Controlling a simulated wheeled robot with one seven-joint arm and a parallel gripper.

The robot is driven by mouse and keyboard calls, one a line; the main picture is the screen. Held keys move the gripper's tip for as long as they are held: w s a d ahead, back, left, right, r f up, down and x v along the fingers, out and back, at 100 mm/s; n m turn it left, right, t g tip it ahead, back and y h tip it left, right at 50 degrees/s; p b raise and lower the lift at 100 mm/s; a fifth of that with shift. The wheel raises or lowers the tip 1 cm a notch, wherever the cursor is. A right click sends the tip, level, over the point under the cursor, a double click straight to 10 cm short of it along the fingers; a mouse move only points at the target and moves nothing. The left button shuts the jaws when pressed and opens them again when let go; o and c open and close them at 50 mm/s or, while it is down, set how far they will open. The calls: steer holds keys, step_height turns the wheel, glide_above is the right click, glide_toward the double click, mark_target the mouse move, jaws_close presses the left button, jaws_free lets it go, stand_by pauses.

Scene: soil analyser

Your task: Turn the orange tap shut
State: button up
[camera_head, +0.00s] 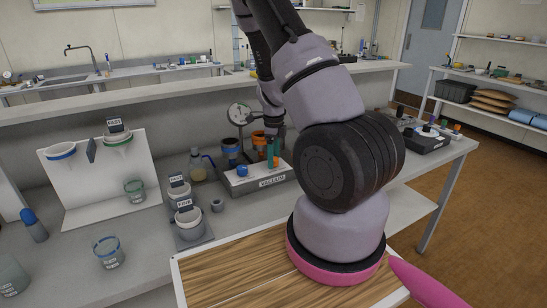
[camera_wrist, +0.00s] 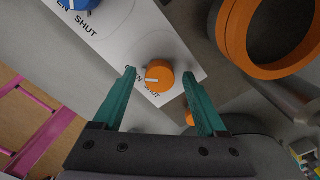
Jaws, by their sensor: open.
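The orange tap (camera_wrist: 160,72) is a round knob with a white pointer line, on a white panel lettered OPEN and SHUT. Its pointer aims left in the wrist view, and I cannot tell exactly which word it meets. My gripper (camera_wrist: 160,76) is open, with one teal finger on each side of the tap in the picture. I cannot tell whether either finger touches it. In the head view, my gripper (camera_head: 272,152) points down over the box labelled VACUUM (camera_head: 258,184), and the orange tap is not clearly seen there.
A blue tap (camera_head: 242,170) sits on the same box, left of my gripper. A large orange ring (camera_wrist: 270,30) stands close beside the panel. A dial gauge (camera_head: 238,115) and a blue-banded cup (camera_head: 231,150) stand behind the box. A flask (camera_head: 197,168) stands to its left.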

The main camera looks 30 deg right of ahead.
jaws_close()
steer(key=shift+n, duration=0.4)
steer(key=n, duration=0.3)
steer(key=shift+n, duration=0.4)
steer(key=n, duration=1.3)
steer(key=shift+n, duration=0.3)
